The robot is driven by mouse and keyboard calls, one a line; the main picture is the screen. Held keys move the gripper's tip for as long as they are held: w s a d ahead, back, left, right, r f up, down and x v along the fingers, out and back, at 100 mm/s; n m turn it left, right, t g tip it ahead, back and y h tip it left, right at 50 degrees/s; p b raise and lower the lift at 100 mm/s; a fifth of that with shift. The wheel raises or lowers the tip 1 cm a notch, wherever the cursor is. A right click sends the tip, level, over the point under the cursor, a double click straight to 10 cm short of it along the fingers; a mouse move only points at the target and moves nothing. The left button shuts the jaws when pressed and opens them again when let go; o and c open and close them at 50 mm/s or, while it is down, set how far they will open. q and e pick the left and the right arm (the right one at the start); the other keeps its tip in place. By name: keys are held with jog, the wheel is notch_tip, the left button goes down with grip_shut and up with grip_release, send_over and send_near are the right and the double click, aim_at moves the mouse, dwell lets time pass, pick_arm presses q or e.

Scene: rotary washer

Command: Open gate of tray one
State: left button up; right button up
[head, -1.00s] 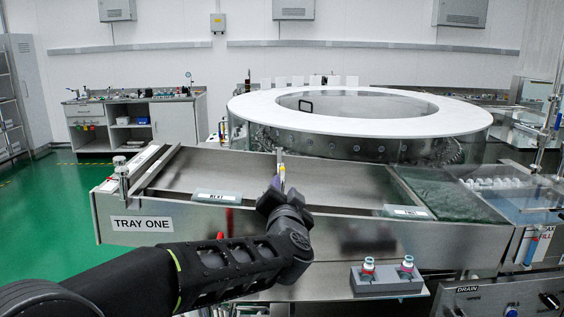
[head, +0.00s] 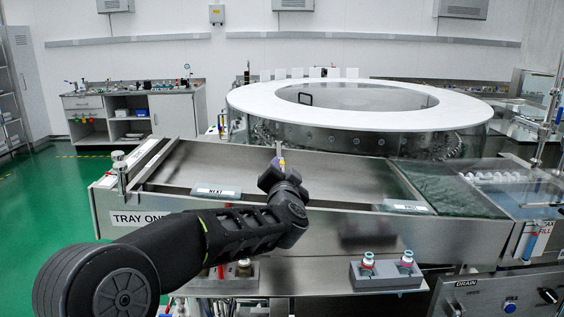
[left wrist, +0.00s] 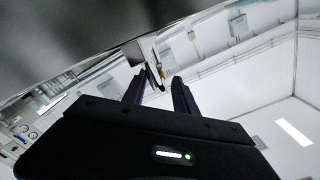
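Tray one (head: 235,229) is a long metal trough across the middle of the head view, with a "TRAY ONE" label (head: 138,218) at its left end. My left gripper (head: 279,170) is over the tray's front edge, near its middle. In the left wrist view its two dark fingers (left wrist: 158,88) stand apart. A small upright piece with a yellow part (head: 281,157) shows at the fingertips, also in the left wrist view (left wrist: 161,72). I cannot tell whether they touch. A silver knobbed post (head: 119,168) stands at the tray's left end. My right gripper is not in view.
A white-topped round washer (head: 360,112) stands behind the tray. A NEXT plate (head: 215,191) and another plate (head: 404,207) lie on the front edge. Greenish glass (head: 447,190) covers the right part.

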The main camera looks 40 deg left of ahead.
aim_at(282, 160)
pick_arm(q)
jog(key=x, duration=0.5)
jog(key=shift+p, duration=0.3)
jog(key=shift+s, duration=0.1)
grip_shut()
jog(key=shift+r, duration=0.1)
jog(key=shift+a+r, duration=0.1)
jog(key=shift+r, duration=0.05)
dwell(0.7)
